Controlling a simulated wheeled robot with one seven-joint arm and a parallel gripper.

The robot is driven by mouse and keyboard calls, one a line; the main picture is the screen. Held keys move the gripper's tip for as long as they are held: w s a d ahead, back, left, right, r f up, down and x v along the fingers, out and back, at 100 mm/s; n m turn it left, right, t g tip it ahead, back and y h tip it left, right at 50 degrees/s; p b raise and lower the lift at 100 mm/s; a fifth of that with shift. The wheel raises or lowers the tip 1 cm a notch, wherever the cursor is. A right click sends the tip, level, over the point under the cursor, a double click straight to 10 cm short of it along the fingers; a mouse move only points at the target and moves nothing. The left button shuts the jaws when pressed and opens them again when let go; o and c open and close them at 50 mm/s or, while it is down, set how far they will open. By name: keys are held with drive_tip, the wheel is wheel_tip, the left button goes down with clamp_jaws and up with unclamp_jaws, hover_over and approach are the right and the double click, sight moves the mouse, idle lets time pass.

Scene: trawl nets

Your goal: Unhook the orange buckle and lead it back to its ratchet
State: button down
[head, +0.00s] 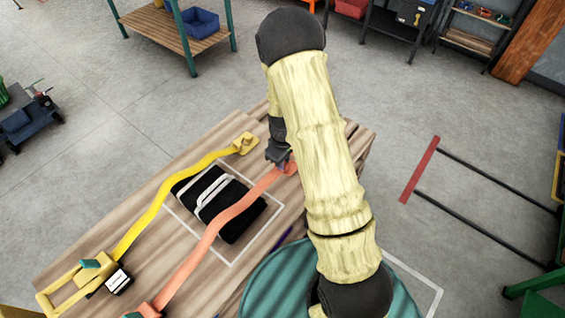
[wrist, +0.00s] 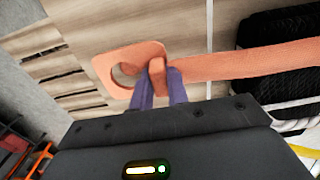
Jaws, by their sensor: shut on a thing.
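The orange buckle (wrist: 112,66) shows in the wrist view as a flat plate with a round opening, at the end of the orange strap (wrist: 245,61). My gripper (wrist: 159,76), with purple fingers, is shut on a raised orange tab of the buckle beside the opening. In the head view my gripper (head: 284,163) is at the table's far right end, and the arm partly hides the buckle (head: 291,168). The strap (head: 215,226) runs down-left to the orange ratchet (head: 147,311) at the bottom edge, partly cut off. I cannot tell whether the buckle touches a hook.
The yellow buckle (head: 245,144) and yellow ratchet (head: 92,270) are on the wooden table (head: 70,252). Dark slots cut the table near the orange buckle.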

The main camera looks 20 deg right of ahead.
drive_tip(key=shift+r+p, duration=0.35)
drive_tip(key=shift+r, duration=0.35)
drive_tip(key=shift+r, duration=0.1)
